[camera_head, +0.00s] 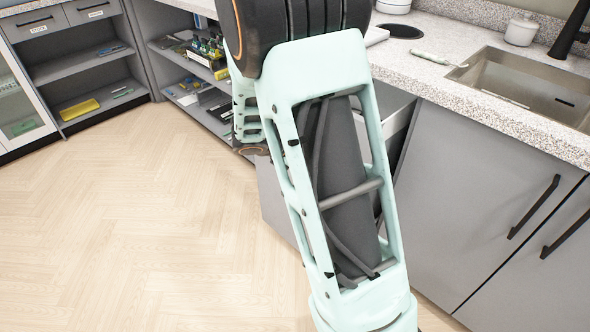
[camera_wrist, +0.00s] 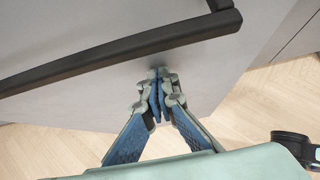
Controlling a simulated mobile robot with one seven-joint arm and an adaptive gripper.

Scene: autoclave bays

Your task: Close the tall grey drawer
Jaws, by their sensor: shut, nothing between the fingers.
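The tall grey drawer (camera_head: 273,203) stands out from the counter in the head view, mostly hidden behind my arm. Its side and open top edge show to the right of the arm. In the wrist view its grey front (camera_wrist: 215,75) fills the upper part, with a long black bar handle (camera_wrist: 120,50) crossing it at a slant. My gripper (camera_wrist: 160,78) is shut and empty, its fingertips over the drawer front just below the handle. I cannot tell whether the tips touch the front. The gripper is hidden in the head view.
A speckled counter (camera_head: 455,90) with a sink (camera_head: 530,88) runs along the right, above closed grey cabinet doors (camera_head: 480,200). Open shelves (camera_head: 190,85) with supplies stand at the back. The wooden floor (camera_head: 140,220) at left is clear.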

